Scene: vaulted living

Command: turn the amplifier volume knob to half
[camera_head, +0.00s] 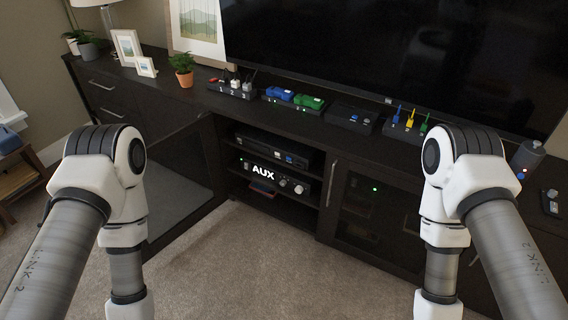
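The amplifier (274,178) is a dark box on the lower shelf of the media cabinet's open middle bay. Its display glows with the white letters AUX. Two light round knobs sit on its right side: a smaller one (283,182) and a larger one (299,189) at the far right. Their pointer marks are too small to read. My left arm comes in from the left and my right arm from the right, both well apart from the amplifier. Both arms run down out of the bottom of the picture, and neither gripper shows.
The dark cabinet (225,108) spans the view. Another black device (272,150) sits on the shelf above the amplifier. Small devices, a potted plant (183,69) and picture frames stand on top, before a large TV (390,45). Carpet (235,265) in front is clear.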

